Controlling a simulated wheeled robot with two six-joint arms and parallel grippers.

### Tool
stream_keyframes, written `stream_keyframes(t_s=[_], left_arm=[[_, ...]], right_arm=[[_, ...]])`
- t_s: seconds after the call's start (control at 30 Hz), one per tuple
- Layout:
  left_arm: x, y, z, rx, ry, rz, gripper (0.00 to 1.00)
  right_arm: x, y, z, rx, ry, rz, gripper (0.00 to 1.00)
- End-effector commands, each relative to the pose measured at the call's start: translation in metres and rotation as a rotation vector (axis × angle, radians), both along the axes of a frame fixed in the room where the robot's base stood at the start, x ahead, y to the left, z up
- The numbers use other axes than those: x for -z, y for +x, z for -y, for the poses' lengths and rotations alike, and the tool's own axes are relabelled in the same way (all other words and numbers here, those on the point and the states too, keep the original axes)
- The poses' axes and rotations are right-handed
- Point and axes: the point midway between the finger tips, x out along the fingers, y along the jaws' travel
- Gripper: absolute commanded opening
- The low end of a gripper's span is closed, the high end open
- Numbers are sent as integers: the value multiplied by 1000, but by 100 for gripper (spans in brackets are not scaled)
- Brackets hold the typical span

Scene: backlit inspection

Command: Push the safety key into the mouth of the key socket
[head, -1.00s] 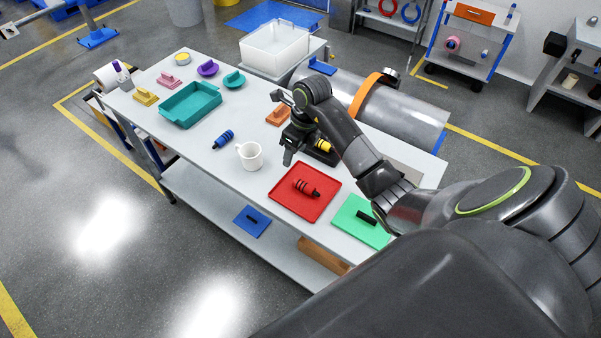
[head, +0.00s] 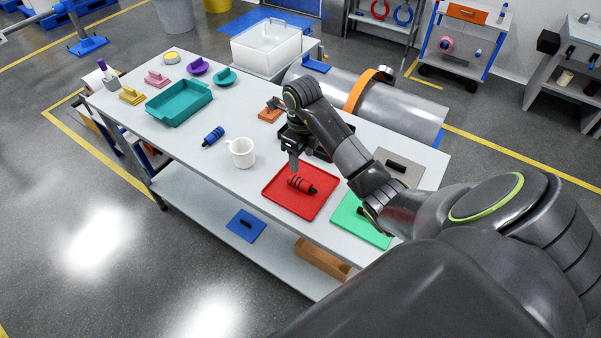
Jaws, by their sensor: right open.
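My right gripper (head: 289,150) is open over the middle of the table, just behind the red tray, with one finger pointing down. A dark block-like piece (head: 319,154) shows partly beside it, mostly hidden by my right arm; I cannot tell if it is the key socket. A red ribbed cylinder with dark bands (head: 301,185) lies on the red tray (head: 277,201), in front of the gripper and apart from it. A blue ribbed cylinder (head: 213,137) lies on the table to the left. I cannot tell which piece is the safety key. My left gripper is not in view.
A white mug (head: 242,153) stands left of the gripper. A teal tray (head: 180,103) and several coloured handled blocks are at the far left. A green plate (head: 352,222) and a grey plate (head: 401,165) lie right. A metal cylinder (head: 410,106) lies behind.

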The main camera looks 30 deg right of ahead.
Motion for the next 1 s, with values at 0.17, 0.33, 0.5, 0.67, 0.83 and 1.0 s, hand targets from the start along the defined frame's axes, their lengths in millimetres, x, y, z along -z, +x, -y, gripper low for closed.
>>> stream_keyframes(t_s=[0.17,0.33,0.5,0.67,0.83,1.0], left_arm=[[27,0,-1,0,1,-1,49],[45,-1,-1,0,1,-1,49],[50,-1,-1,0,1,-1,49],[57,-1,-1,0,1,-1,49],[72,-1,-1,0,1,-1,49],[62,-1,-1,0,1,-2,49]], right_arm=[[27,0,0,0,0,0,53],[45,0,0,0,0,0,53],[50,0,0,0,0,1,53],[58,0,-1,0,1,0,53],[80,0,-4,1,1,-3,53],[97,1,-4,1,1,-3,53]])
